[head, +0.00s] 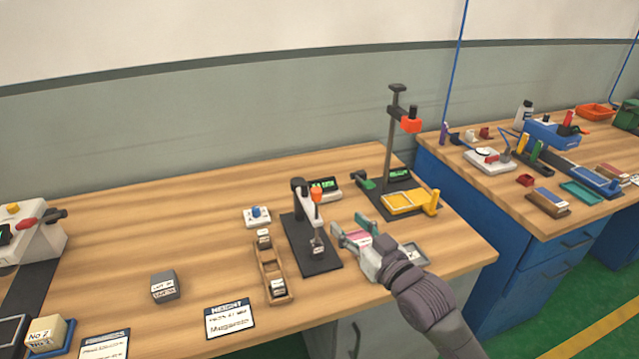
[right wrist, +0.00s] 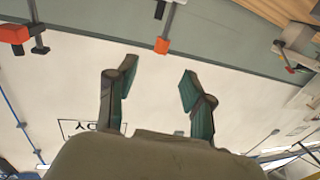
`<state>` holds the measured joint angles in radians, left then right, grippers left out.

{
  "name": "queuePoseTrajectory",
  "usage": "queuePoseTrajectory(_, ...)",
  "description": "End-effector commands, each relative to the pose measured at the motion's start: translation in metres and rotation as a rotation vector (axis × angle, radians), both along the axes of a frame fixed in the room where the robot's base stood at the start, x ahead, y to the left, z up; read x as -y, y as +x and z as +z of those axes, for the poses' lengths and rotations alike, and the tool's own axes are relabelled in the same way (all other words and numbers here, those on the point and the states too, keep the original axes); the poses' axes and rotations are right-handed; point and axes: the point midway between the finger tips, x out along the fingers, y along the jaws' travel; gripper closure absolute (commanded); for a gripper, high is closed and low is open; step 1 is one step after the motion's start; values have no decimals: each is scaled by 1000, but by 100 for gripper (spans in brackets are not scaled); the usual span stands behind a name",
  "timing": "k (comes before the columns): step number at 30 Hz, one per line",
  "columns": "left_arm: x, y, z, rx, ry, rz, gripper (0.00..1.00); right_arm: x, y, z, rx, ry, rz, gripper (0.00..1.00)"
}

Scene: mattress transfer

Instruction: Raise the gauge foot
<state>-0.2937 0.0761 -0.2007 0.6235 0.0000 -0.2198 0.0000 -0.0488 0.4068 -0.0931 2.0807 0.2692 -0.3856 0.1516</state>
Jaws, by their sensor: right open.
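The height gauge (head: 299,205) stands on a black base plate (head: 312,262) near the table's middle, with an orange lever (head: 316,196) on top. Its foot (head: 318,245) is low, close to the plate; whether it touches cannot be told. My right gripper (head: 352,230) is open and empty, just right of the gauge and apart from it. The right wrist view shows the two spread fingers (right wrist: 155,88) with nothing between them. What looks like the orange lever (right wrist: 162,45) shows beyond them. My left gripper is not in view.
A wooden holder (head: 262,277) with small blocks is left of the gauge. A small display (head: 325,188) stands behind it. A tall stand with an orange head (head: 410,122) and yellow tray (head: 405,202) is at back right.

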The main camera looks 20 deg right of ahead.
Motion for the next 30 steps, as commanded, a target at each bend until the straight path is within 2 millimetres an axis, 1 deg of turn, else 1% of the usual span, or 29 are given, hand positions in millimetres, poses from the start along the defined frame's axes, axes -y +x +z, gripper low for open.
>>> queuePoseTrajectory(5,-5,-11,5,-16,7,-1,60,-6,24,2,1,2,0,48)
queuePoseTrajectory(9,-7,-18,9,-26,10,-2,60,-13,54,3,1,2,-1,48)
queuePoseTrajectory(15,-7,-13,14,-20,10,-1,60,-22,95,1,0,1,-1,48)
queuePoseTrajectory(18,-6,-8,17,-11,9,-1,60,-26,110,0,-1,1,-1,48)
queuePoseTrajectory(21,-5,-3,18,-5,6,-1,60,-29,121,-1,-2,0,0,48)
queuePoseTrajectory(24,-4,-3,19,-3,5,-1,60,-30,128,-1,-2,0,0,48)
queuePoseTrajectory(30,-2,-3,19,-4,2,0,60,-31,131,-1,-1,-1,0,48)
